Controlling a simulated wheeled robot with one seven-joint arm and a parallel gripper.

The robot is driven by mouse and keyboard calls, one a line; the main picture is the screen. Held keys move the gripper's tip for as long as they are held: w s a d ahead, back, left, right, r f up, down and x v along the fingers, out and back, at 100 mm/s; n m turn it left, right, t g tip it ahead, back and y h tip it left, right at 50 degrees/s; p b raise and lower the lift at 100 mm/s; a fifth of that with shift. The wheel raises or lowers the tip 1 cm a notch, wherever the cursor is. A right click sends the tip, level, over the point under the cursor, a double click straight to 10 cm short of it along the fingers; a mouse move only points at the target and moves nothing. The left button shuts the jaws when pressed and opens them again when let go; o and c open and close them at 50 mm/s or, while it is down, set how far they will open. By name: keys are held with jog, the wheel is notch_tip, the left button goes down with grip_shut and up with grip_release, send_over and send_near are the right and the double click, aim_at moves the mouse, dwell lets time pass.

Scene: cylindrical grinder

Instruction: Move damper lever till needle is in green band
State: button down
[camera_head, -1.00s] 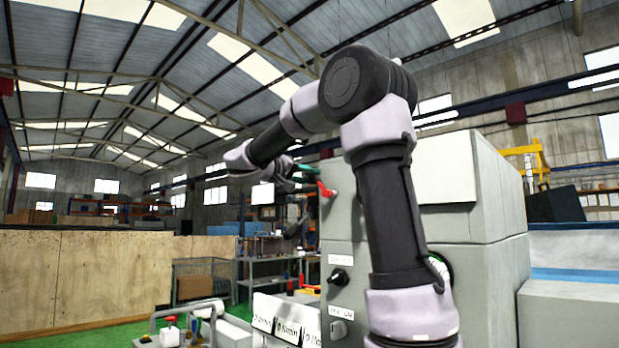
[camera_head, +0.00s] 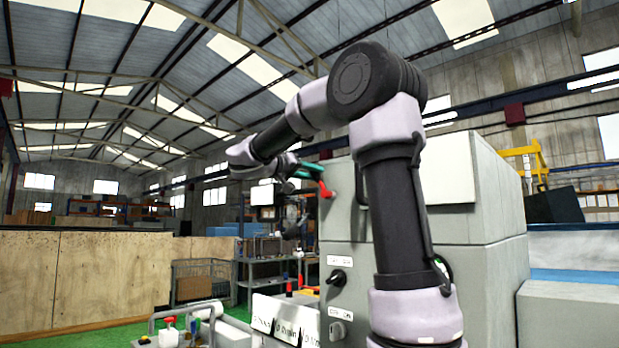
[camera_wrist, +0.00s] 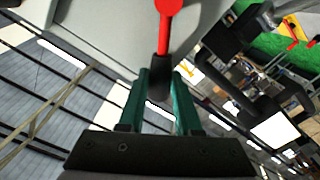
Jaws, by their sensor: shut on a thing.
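The red damper lever (camera_head: 326,190) sticks out from the upper left of the grey machine cabinet (camera_head: 345,230). In the wrist view the lever's red arm (camera_wrist: 164,30) comes down from the top and ends in a dark grip (camera_wrist: 158,86). My gripper (camera_wrist: 160,88) has its green fingers closed on either side of this grip. In the head view my gripper (camera_head: 312,170) is at the lever's outer end. A round dial with some green (camera_head: 442,268) shows at the cabinet front, mostly hidden behind my arm. Its needle cannot be read.
A black rotary knob (camera_head: 337,278) and a smaller switch (camera_head: 337,330) sit on the cabinet below the lever. A white labelled panel (camera_head: 285,318) stands lower left. A wooden partition (camera_head: 90,275) and shelving (camera_head: 270,270) are behind. The space left of the lever looks open.

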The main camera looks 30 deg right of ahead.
jog(key=c, duration=0.6)
grip_release()
jog(key=v, duration=1.1)
dwell(0.6)
